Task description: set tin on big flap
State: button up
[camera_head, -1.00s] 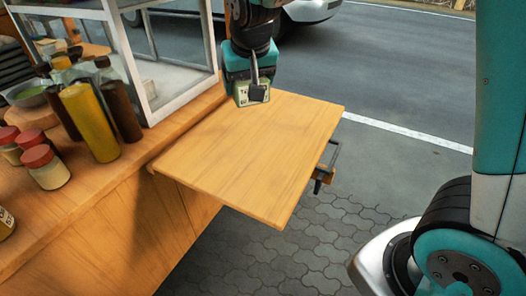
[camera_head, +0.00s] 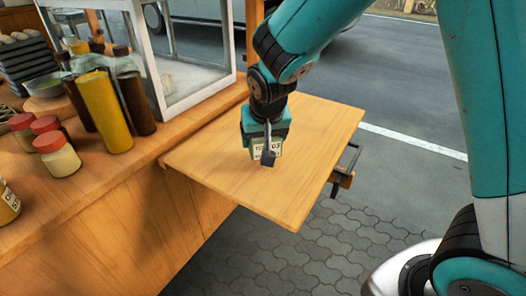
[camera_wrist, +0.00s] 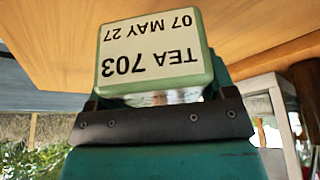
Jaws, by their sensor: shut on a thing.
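The tin (camera_head: 264,150) is a pale green box with a white label; in the wrist view the tin (camera_wrist: 155,50) shows its label upside down, reading "TEA 703" and "07 MAY 27". My gripper (camera_head: 266,153) is shut on the tin and hides part of it in the head view. The big flap (camera_head: 215,178) is a flat wooden board sticking out from the cart's side. The tin is over the middle of the flap. I cannot tell whether its base touches the wood.
A glass case with a white frame (camera_head: 203,92) stands on the wooden counter left of the flap. Bottles, including a yellow one (camera_head: 105,112), and red-lidded jars (camera_head: 57,155) stand further left. A dark bracket (camera_head: 345,170) sits at the flap's right edge. The flap is otherwise bare.

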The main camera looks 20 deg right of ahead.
jog(key=shift+f, duration=2.05)
jog(key=shift+f+b, duration=0.2)
jog(key=shift+b, duration=0.15)
jog(key=o, duration=1)
jog(key=shift+c, duration=0.2)
jog(key=d+p+v, duration=0.1)
jog(key=p+v, duration=0.1)
jog(key=v, duration=1)
jog(key=s+a+r+n+g+y, duration=0.2)
jog(key=s+n, duration=0.2)
jog(key=s, duration=0.6)
jog(key=s+a+r+n+g+y, duration=0.2)
jog(key=s+n, duration=0.3)
jog(key=s, duration=0.5)
jog(key=shift+s+a+r+y, duration=0.3)
jog(key=shift+a+r+y, duration=0.1)
jog(key=shift+a+r, duration=0.25)
jog(key=shift+f, duration=0.1)
